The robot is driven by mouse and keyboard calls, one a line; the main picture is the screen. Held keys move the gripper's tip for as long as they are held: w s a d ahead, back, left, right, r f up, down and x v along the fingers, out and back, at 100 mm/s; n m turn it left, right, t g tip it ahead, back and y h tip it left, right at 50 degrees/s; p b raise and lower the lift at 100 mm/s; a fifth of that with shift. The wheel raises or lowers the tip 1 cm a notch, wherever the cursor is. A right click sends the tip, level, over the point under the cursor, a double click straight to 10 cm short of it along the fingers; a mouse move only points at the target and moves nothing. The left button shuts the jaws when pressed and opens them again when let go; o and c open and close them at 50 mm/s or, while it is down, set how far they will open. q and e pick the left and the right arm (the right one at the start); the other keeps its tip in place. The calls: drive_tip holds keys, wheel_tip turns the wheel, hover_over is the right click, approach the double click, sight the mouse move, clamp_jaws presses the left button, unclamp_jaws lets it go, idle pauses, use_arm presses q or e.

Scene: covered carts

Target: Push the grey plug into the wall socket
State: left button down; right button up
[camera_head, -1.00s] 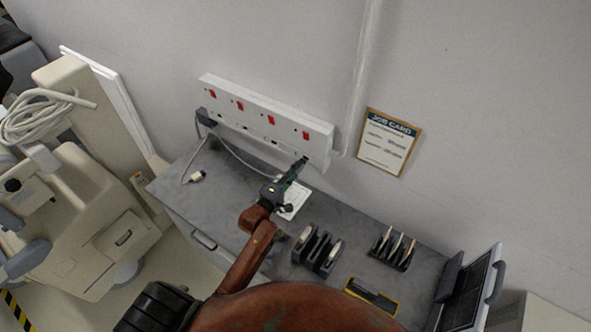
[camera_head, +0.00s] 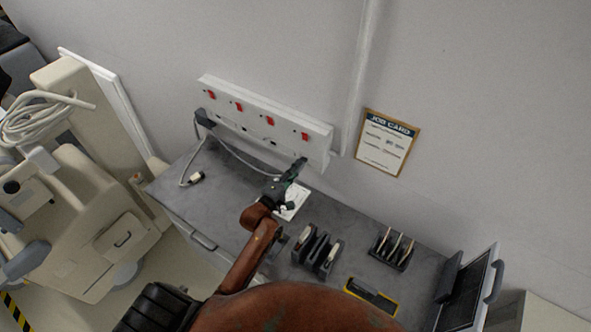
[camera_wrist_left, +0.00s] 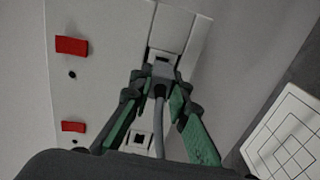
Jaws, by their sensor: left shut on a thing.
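The wall socket strip (camera_head: 262,121) is a long white box on the wall with red switches, above the grey bench. My left gripper (camera_head: 299,166) is at the strip's right end. In the left wrist view my left gripper (camera_wrist_left: 160,92) is shut on the grey plug (camera_wrist_left: 163,69), its green-padded fingers on either side. The plug's grey cable (camera_wrist_left: 158,115) runs back between the fingers. The plug is at a pale socket face (camera_wrist_left: 171,28); I cannot tell how deep it sits. A free outlet (camera_wrist_left: 138,139) shows nearby. My right gripper is not in view.
A dark plug (camera_head: 204,118) with a cable is at the strip's left end. A white connector (camera_head: 196,177) lies on the bench (camera_head: 222,190). A white gridded plate (camera_head: 291,204), black racks (camera_head: 317,250) and a yellow-black tool (camera_head: 371,297) are nearby. A pipe (camera_head: 362,75) runs up the wall.

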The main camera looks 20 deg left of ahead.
use_arm(q)
drive_tip(key=shift+w+d, duration=0.1)
drive_tip(key=shift+w, duration=0.85)
drive_tip(key=c, duration=1.8)
unclamp_jaws()
drive_tip(key=shift+o, duration=0.2)
drive_tip(key=shift+s+f, duration=0.1)
drive_tip(key=shift+s, duration=0.25)
drive_tip(key=s+a, duration=0.1)
drive_tip(key=s, duration=1)
drive_tip(key=shift+a, duration=0.25)
drive_tip(key=shift+s, duration=0.1)
